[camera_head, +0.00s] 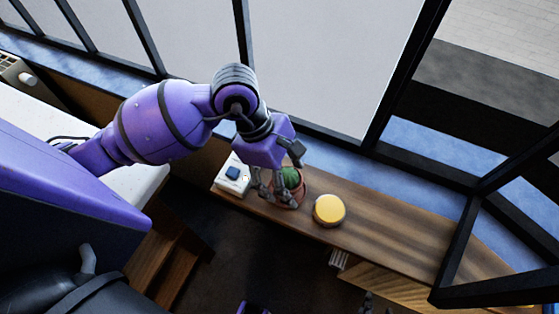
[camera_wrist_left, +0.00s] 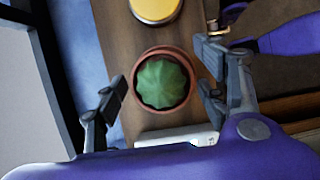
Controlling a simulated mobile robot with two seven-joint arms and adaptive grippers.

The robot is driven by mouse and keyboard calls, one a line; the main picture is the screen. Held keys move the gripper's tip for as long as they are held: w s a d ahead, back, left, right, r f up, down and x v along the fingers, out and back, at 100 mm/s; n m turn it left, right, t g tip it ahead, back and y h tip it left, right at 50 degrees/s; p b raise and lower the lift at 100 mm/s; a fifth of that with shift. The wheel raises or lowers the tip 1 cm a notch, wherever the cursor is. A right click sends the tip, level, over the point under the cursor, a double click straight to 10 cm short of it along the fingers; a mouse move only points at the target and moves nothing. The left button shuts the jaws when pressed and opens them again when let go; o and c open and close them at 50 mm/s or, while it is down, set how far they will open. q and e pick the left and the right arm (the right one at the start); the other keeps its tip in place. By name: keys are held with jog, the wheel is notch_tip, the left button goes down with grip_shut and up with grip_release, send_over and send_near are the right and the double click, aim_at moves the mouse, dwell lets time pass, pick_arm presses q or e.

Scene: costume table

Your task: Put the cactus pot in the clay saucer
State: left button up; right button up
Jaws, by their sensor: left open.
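The cactus pot (camera_wrist_left: 163,80), a green ribbed cactus in a reddish-brown round pot, stands on the wooden shelf; it also shows in the head view (camera_head: 291,179), partly behind my left gripper. My left gripper (camera_head: 268,187) is above it, pointing down. In the left wrist view my left gripper (camera_wrist_left: 162,88) is open, one finger on each side of the pot, apart from it. I cannot make out a separate clay saucer; a reddish outer ring shows around the pot, and I cannot tell whether it is rim or saucer. My right gripper (camera_head: 368,303) barely shows at the bottom edge.
A round yellow-topped object (camera_head: 329,209) stands right of the pot on the wooden shelf (camera_head: 400,233). Black window frames rise behind the shelf. The shelf's right part is clear.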

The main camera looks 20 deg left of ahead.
pick_arm(q)
jog(key=v, duration=1.1)
jog(key=shift+r, duration=0.3)
